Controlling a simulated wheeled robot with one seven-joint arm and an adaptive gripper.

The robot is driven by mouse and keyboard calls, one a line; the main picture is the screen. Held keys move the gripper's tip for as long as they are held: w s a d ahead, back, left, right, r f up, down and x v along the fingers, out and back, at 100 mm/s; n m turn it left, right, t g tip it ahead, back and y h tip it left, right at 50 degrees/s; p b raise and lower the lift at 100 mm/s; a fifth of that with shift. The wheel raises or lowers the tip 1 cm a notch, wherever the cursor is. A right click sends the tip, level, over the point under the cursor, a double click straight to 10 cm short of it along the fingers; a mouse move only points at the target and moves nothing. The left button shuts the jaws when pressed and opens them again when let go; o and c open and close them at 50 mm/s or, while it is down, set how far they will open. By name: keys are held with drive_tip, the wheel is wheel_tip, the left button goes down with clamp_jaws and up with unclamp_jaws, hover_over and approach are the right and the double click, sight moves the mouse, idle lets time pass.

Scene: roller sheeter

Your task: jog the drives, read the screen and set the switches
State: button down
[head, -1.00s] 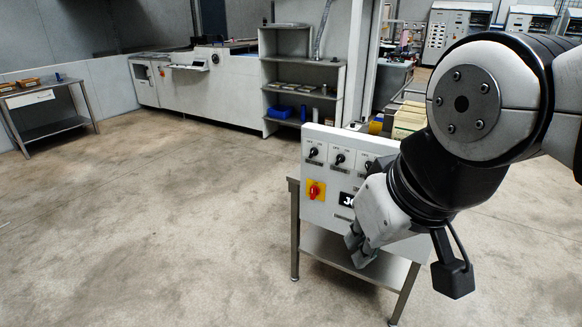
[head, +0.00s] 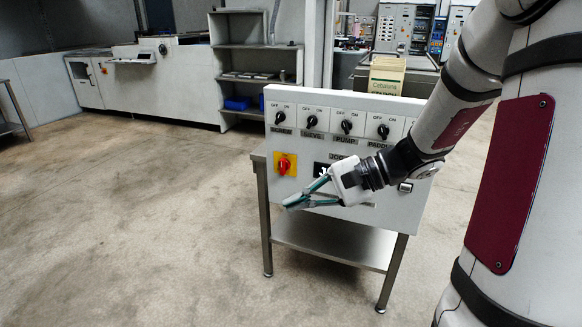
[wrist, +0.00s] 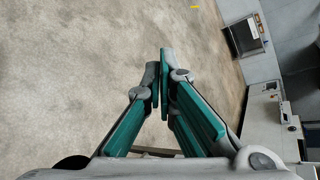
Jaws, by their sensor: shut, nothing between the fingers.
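A pale control box (head: 415,205) stands on a metal stand in the head view. A row of several black rotary switches runs along its top, each marked OFF and ON; the pump switch (head: 346,126) is one. Their exact settings are too small to tell. A red knob on a yellow plate (head: 285,164) sits below them at the left. My gripper (head: 289,204) is in front of the box's lower part, pointing left, shut and empty. Its closed teal fingers (wrist: 163,60) also show in the wrist view.
Grey shelves (head: 258,55) with blue bins stand behind, left of the box. A long pale machine (head: 165,85) runs along the back wall. A labelled carton (head: 386,77) is behind the box. The concrete floor (head: 130,220) at left is clear.

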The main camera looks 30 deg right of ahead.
sight(405, 188)
drive_tip(key=w+d+f+m+t+h+b, duration=0.25)
drive_tip(key=d+f+m+t, duration=0.25)
drive_tip(key=d, duration=0.5)
drive_tip(key=w+d+f+m+t+h+b, duration=0.1)
drive_tip(key=w+d+f+m+t+b, duration=0.3)
drive_tip(key=d, duration=0.6)
drive_tip(key=s+d+f+m+t+h+b, duration=0.2)
drive_tip(key=s+d+f+m+t+h, duration=0.1)
drive_tip(key=d, duration=0.5)
drive_tip(key=s+d+f+m+t+h+b, duration=0.2)
drive_tip(key=s+d+f+m+h, duration=0.1)
drive_tip(key=d+m+h, duration=0.3)
drive_tip(key=shift+s+d+f+t+h, duration=0.4)
drive_tip(key=shift+d+f, duration=0.2)
drive_tip(key=shift+d, duration=0.25)
drive_tip(key=shift+w, duration=0.1)
drive_tip(key=shift+w+d+b, duration=0.6)
drive_tip(key=shift+w+d, duration=0.85)
drive_tip(key=shift+d, duration=0.25)
drive_tip(key=shift+w+d+b, duration=0.55)
drive_tip(key=shift+w+d, duration=0.85)
drive_tip(key=shift+d, duration=0.25)
drive_tip(key=shift+w+d, duration=0.25)
drive_tip(key=shift+d, duration=0.05)
